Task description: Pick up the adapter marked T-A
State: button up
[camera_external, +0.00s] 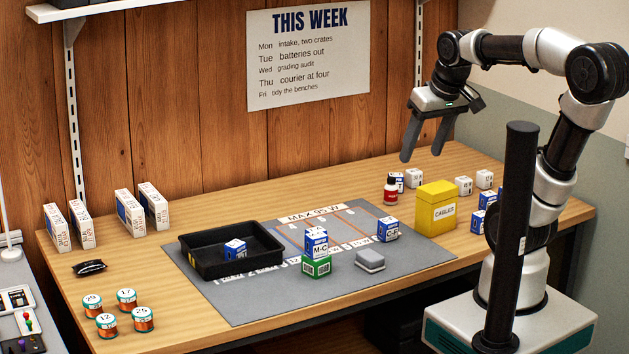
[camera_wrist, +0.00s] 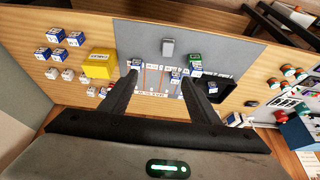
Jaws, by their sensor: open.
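Several small labelled adapters show, but I can read T-A on none. One (camera_external: 235,250) lies in the black tray (camera_external: 270,264), label unclear. Blue adapters stand at the bench's right, partly behind my arm; the wrist view shows several (camera_wrist: 58,54). White ones (camera_external: 463,186) stand near the back right. My gripper (camera_external: 422,155) is open and empty, high above the back right, fingers pointing down.
A grey block (camera_external: 370,260) lies on the mat. White boxes (camera_external: 130,213) stand along the back.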

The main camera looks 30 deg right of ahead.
jog(key=w+a+f+g+p, duration=0.1)
jog(key=w+a+f, duration=0.1)
jog(key=w, duration=0.5)
jog(key=w+a+f+g, duration=0.1)
jog(key=w+a, duration=0.1)
jog(key=w, duration=0.6)
jog(key=w+a+f+g+p, duration=0.1)
jog(key=w+a+f+g, duration=0.15)
jog(key=w, duration=0.45)
jog(key=w+a+f, duration=0.1)
jog(key=f, duration=0.4)
jog(key=w+f+b, duration=0.1)
jog(key=w+f, duration=0.1)
jog(key=f, duration=0.4)
jog(key=w+a+f+b, duration=0.1)
jog(key=w+f, duration=0.1)
jog(key=f, duration=0.4)
jog(key=shift+a+f, duration=0.2)
jog(key=shift+a, duration=0.15)
jog(key=shift+w+f+b, duration=0.15)
jog(key=shift+f+b, duration=0.15)
jog(key=shift+f, duration=1.15)
jog(key=shift+w+f+b, duration=0.1)
jog(key=shift+f+b, duration=0.15)
jog(key=shift+f, duration=1.2)
jog(key=shift+c, duration=0.4)
jog(key=c, duration=1.1)
